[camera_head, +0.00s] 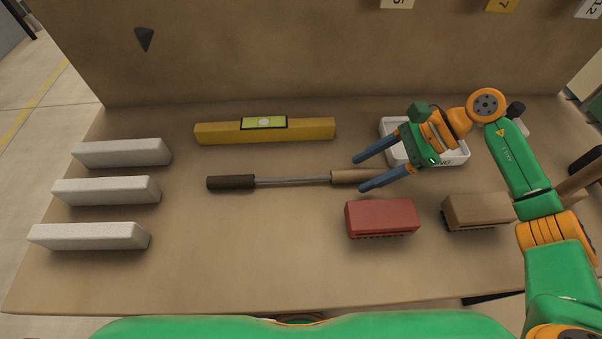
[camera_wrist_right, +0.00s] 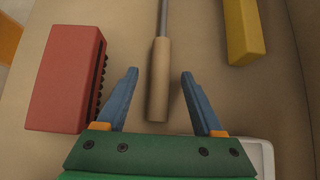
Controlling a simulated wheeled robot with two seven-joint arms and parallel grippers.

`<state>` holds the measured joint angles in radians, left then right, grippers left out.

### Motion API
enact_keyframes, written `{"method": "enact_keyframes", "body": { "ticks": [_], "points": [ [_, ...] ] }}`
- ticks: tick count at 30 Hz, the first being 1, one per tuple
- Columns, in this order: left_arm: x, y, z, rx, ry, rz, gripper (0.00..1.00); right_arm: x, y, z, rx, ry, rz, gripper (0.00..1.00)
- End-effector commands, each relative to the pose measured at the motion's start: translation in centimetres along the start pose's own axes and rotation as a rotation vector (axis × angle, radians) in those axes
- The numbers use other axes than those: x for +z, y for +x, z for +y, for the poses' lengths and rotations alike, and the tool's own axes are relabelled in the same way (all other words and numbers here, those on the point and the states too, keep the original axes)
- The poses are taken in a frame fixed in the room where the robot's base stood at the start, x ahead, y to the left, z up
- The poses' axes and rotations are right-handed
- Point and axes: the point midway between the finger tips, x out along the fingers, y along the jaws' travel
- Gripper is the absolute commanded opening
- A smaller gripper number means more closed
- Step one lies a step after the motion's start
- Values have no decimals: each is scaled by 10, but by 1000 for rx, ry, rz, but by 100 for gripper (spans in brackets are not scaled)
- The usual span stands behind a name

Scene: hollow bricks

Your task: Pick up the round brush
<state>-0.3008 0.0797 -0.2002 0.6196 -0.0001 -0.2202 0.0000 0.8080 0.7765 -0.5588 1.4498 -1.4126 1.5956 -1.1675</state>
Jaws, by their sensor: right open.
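The round brush (camera_head: 292,181) lies across the middle of the table. It has a dark brown cylinder at its left end, a thin grey shaft and a tan wooden handle at its right end. In the right wrist view the handle (camera_wrist_right: 160,88) points towards the gripper. My right gripper (camera_head: 361,173) is open, its blue fingers on either side of the handle. In the right wrist view the fingers (camera_wrist_right: 160,73) show gaps to the handle on both sides. I cannot tell the height of the fingertips over the table. My left gripper is not in view.
A red brush (camera_head: 382,218) lies close in front of the right gripper, with a tan brush (camera_head: 478,211) to its right. A white tray (camera_head: 456,157) stands beneath the right wrist. A yellow spirit level (camera_head: 300,132) lies behind. Three white bricks (camera_head: 105,191) stand at left.

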Motion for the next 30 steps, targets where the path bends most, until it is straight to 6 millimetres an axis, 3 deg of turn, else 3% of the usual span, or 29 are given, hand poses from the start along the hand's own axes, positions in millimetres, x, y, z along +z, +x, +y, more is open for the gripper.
{"method": "enact_keyframes", "body": {
  "ticks": [8, 11, 16, 30],
  "points": [
    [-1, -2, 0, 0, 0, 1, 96, 0, 11, 0, -1, -1, 0, 69],
    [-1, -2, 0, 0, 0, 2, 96, 0, 11, 0, -1, -1, 0, 47],
    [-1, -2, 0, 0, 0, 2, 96, 0, 11, 0, -1, -1, 0, 1],
    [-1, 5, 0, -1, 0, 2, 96, 9, 1, -1, -4, -5, 0, 0]
  ]
}}
